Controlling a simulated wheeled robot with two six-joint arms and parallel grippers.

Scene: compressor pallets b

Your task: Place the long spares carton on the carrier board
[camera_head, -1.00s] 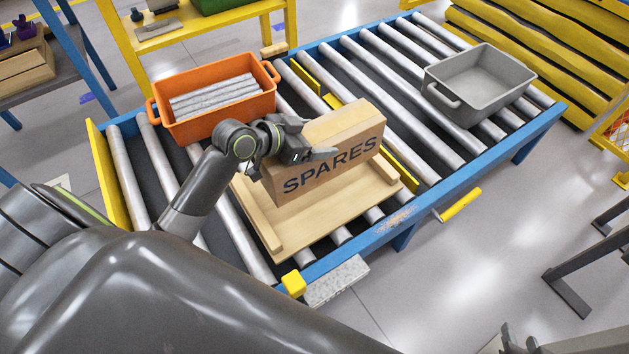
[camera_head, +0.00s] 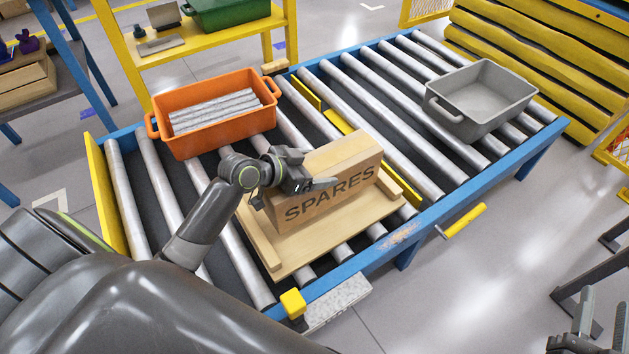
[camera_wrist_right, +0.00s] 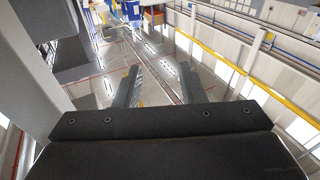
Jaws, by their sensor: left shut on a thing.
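The long spares carton (camera_head: 330,192) is a tan box marked SPARES, upright in the head view. It sits over the pale wooden carrier board (camera_head: 300,258), between the board's raised side strips. Its underside looks on or very near the board; I cannot tell whether a thin gap is left. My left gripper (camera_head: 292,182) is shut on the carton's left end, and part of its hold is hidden. My right gripper (camera_head: 602,318) is open and empty at the lower right, away from the carton; its spread fingers also show in the right wrist view (camera_wrist_right: 157,90).
The board lies on a blue-framed roller conveyor (camera_head: 345,272). An orange bin (camera_head: 190,135) with metal bars stands behind left, a grey empty bin (camera_head: 470,122) behind right. A yellow stop (camera_head: 292,303) is at the near edge.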

